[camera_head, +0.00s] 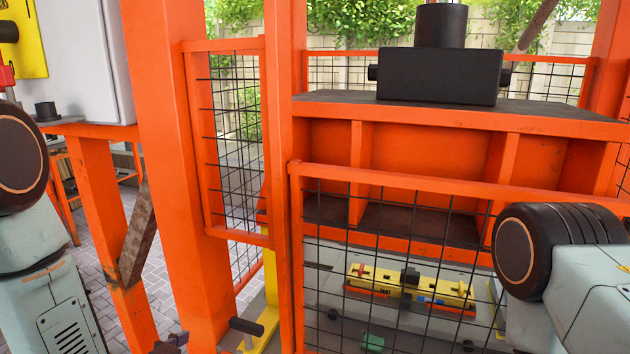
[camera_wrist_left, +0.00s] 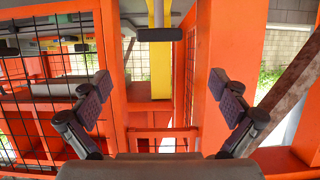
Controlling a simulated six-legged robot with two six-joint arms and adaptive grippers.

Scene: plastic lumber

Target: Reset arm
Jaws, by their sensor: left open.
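My left gripper (camera_wrist_left: 160,90) is open and empty in the left wrist view, with its two dark padded fingers spread wide apart. A black bar handle (camera_wrist_left: 158,34) shows beyond the fingers, near the top of that view, apart from them. The same handle shows low in the head view (camera_head: 247,327), beside a yellow part. A small dark piece at the bottom edge of the head view, left of the handle, may be part of my left gripper, but most of it is cut off. My right gripper is not in view; only parts of my arms show at both sides.
An orange steel frame with a black mesh guard (camera_head: 390,270) stands close in front. Behind the mesh lies a yellow and orange mould (camera_head: 410,285). A black press head (camera_head: 440,75) sits above. A grey cabinet (camera_head: 85,60) stands left. Paved floor shows between the posts.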

